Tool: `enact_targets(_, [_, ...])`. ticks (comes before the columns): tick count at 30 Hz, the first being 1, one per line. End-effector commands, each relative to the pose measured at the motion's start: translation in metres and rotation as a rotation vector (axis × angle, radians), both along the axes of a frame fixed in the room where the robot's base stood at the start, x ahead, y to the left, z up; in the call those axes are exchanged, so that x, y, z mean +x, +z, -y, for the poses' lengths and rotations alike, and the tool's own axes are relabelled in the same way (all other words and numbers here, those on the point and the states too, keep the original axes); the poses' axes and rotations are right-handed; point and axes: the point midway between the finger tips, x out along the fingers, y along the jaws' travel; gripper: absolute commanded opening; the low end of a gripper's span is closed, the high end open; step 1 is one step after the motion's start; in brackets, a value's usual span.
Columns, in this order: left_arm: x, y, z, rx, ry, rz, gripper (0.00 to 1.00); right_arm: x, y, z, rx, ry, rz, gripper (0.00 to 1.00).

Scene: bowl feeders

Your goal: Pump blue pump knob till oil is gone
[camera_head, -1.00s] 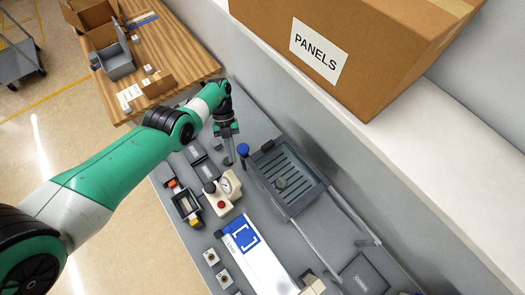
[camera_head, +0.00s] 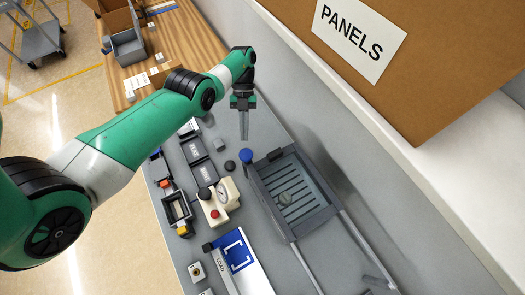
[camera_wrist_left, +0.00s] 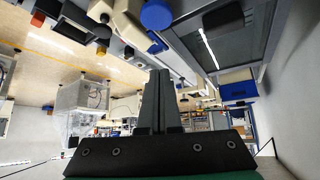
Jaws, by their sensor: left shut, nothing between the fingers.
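My left gripper (camera_head: 244,136) is shut and empty. Its fingers point down close to the blue knob, just behind it in the picture; whether they touch it I cannot tell. In the left wrist view the fingers (camera_wrist_left: 159,75) are together, with the knob apart above their tips. Oil in the tray cannot be clearly made out. My right gripper is not in view.
A beige gauge unit (camera_head: 227,191) with a red button stands left of the tray. A black knob (camera_head: 230,166) is close by the blue one. A large PANELS box (camera_head: 440,60) sits on the ledge at the right.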

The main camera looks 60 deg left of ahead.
Motion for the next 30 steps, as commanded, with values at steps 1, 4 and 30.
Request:
enact_targets(1, [0.001,-0.023,-0.010,0.009,0.016,0.010,0.00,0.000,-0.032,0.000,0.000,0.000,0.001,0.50])
enact_targets(4, [0.002,-0.032,-0.024,0.026,0.041,0.028,0.00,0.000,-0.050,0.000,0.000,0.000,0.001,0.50])
enact_targets(30, [0.006,-0.063,-0.008,0.035,0.041,0.039,0.00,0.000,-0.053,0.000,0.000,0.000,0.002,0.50])
